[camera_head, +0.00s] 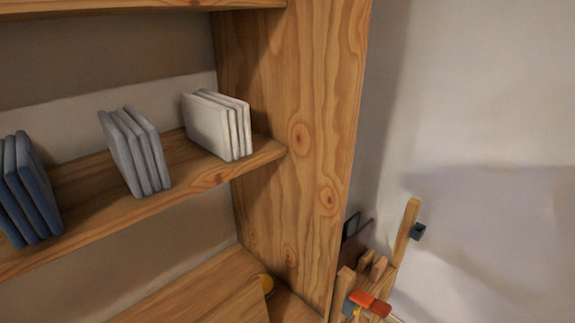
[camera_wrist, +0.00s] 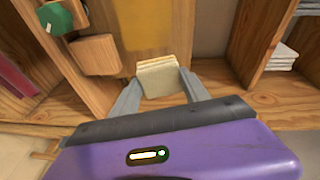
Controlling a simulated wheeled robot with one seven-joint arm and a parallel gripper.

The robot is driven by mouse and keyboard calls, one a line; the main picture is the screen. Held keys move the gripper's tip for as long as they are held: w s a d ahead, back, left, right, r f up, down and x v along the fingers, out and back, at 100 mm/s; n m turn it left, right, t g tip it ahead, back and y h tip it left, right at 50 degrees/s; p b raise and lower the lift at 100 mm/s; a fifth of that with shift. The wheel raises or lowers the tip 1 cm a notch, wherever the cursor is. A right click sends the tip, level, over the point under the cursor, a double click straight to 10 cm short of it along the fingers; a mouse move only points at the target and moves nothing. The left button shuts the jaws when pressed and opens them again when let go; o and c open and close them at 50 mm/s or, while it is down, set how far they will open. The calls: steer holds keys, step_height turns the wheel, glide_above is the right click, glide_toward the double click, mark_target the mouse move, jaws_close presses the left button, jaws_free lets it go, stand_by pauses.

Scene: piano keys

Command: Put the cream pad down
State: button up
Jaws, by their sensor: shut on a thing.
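My gripper (camera_wrist: 160,86) shows in the wrist view, its two grey fingers closed on the sides of a cream pad (camera_wrist: 158,77). The pad stands out beyond the fingertips, and its upper edge looks layered. A wooden surface is behind and below it; I cannot tell whether the pad touches it. Neither my gripper nor the held pad shows in the head view.
In the head view, white pads (camera_head: 208,126), grey pads (camera_head: 128,152) and blue pads (camera_head: 25,190) stand on a shelf beside a thick wooden upright (camera_head: 310,130). In the wrist view, a green knob (camera_wrist: 56,18) and a wooden block (camera_wrist: 95,55) are at left.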

steer(key=shift+a, duration=0.1)
steer(key=w+d+f+m+t+h+b, duration=0.2)
steer(key=d+f+m+h+b, duration=0.25)
steer(key=d, duration=0.75)
steer(key=w+d+f+m+t+h+b, duration=0.1)
steer(key=w+d+f+m+h+b, duration=0.15)
steer(key=d+f+h, duration=0.65)
steer(key=s+d+f+y, duration=0.2)
steer(key=d+f+y, duration=0.1)
steer(key=f, duration=0.4)
steer(key=shift+s+y, duration=0.3)
steer(key=shift+y, duration=0.15)
stand_by(0.3)
